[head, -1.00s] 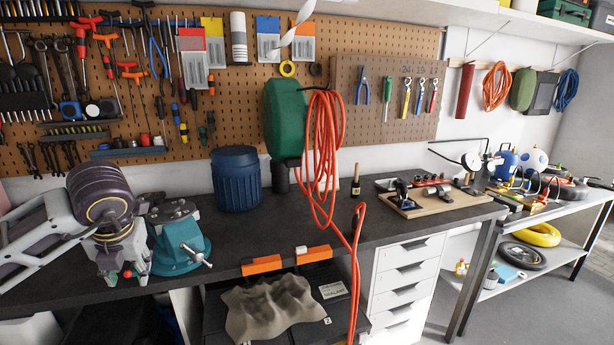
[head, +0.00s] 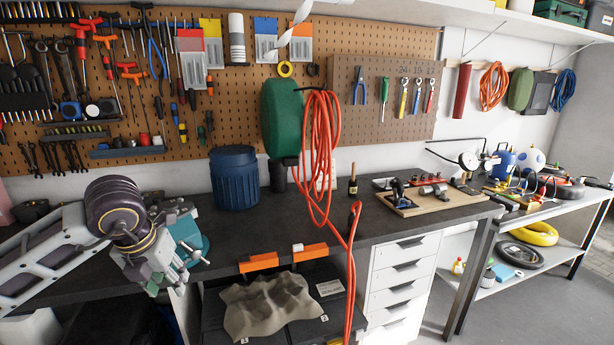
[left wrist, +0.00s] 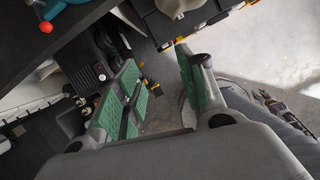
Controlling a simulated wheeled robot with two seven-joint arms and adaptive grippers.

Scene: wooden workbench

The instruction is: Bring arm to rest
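My left arm reaches in from the left in the head view. My left gripper (head: 168,277) hangs at the front edge of the dark workbench (head: 330,226), in front of the teal vise (head: 194,240) and partly hiding it. In the left wrist view the two green-padded fingers of this gripper (left wrist: 160,84) stand wide apart with nothing between them. They point down past the bench edge toward the floor. My right gripper does not show in the head view.
A blue barrel (head: 235,180) stands on the bench, with a coiled orange hose (head: 318,140) hanging to its right. A grey cloth (head: 265,306) lies on cases below the front edge. A wooden board with tools (head: 430,204) sits farther right. The bench middle is clear.

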